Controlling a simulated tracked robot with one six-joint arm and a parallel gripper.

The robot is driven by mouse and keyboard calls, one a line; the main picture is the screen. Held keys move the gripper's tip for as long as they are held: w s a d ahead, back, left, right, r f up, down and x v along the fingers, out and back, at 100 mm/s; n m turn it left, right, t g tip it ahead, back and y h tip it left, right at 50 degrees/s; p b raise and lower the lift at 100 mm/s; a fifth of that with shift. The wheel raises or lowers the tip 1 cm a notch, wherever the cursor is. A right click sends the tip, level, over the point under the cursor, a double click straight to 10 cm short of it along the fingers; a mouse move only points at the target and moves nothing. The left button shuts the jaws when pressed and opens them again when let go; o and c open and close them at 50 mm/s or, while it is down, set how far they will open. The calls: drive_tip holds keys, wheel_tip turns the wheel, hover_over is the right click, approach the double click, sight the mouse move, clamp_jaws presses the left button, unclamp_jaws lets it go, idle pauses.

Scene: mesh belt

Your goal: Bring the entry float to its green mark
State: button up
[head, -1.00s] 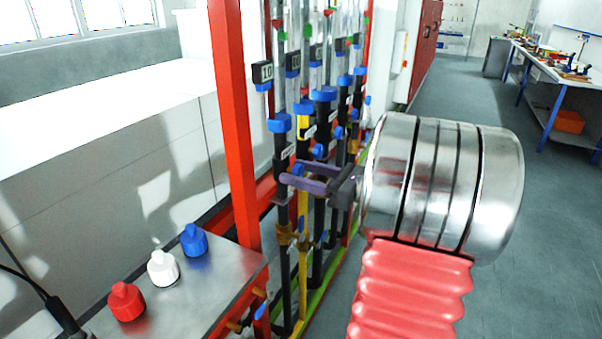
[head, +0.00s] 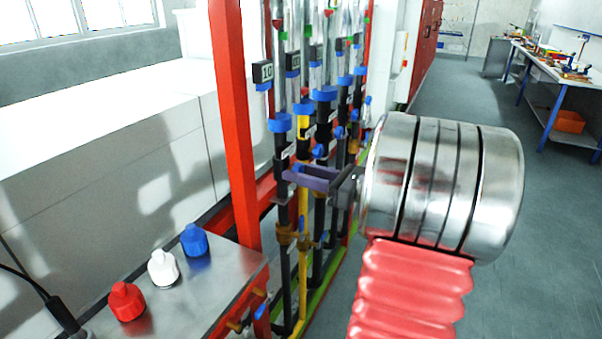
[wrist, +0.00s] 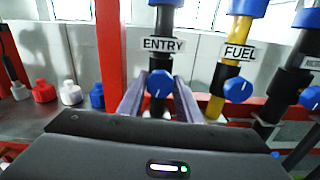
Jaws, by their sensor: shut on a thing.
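The entry column is the nearest tube, with an ENTRY label (wrist: 162,44) in the wrist view. Below the label is its blue knob (wrist: 160,82) with a pale pointer line. My gripper (wrist: 159,94) has one finger on each side of this knob and is shut on it. In the head view my gripper (head: 290,177) reaches the entry column from the right and hides the knob. A small display (head: 263,72) beside the entry tube seems to read 10. A small green mark (head: 281,36) is on the upper tube. I cannot make out the float clearly.
The FUEL column, with its blue knob (wrist: 238,89), stands close on the right, with more columns beyond. A red post (head: 234,130) stands left of the tubes. A metal bench (head: 205,285) carries red, white and blue capped bottles. Open floor lies on the right.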

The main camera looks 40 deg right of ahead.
drive_tip(key=shift+m, duration=3)
drive_tip(key=shift+d, duration=0.1)
drive_tip(key=o, duration=1)
drive_tip(key=shift+o, duration=0.2)
drive_tip(key=v, duration=1.3)
drive_tip(key=shift+s, duration=0.4)
